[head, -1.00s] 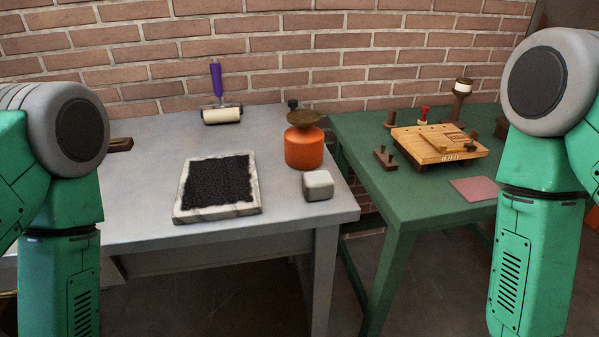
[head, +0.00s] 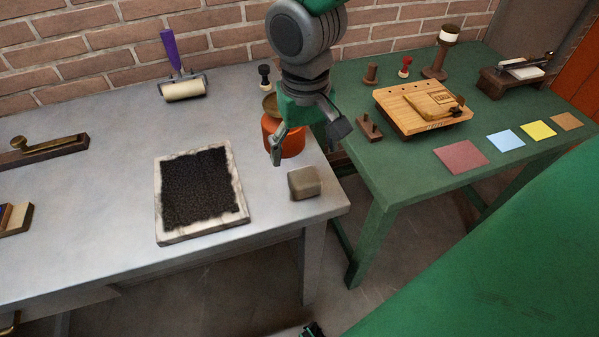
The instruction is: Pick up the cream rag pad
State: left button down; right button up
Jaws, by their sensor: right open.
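The cream rag pad (head: 305,183) is a small rounded block, shaded greyish tan. It lies on the grey metal table near its front right corner, right of the black inked slab. My right gripper (head: 308,146) comes down from the top of the head view. Its fingers are spread wide and empty, above and just behind the pad. The fingers are apart from the pad, and the pad's top is uncovered. My left gripper cannot be made out.
An orange pot (head: 291,142) stands behind the pad, partly hidden by my right gripper. The inked slab (head: 242,208) lies left of it. A roller (head: 184,88) is at the back. The green table (head: 400,185) holds a wooden press (head: 400,112) and coloured cards.

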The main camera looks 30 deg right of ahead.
aim_at(304, 176)
jog(key=f, duration=0.4)
jog(key=shift+a+b, duration=0.3)
jog(key=f, duration=0.1)
jog(key=d+f, duration=0.1)
jog(key=f, duration=0.1)
jog(key=f+b, duration=0.1)
jog(key=f, duration=0.1)
jog(key=shift+w+d+f, duration=0.15)
jog(key=shift+w, duration=0.1)
jog(key=shift+s+a, duration=0.1)
jog(key=shift+a, duration=0.15)
jog(key=shift+c, duration=0.4)
jog(key=c, duration=1.2)
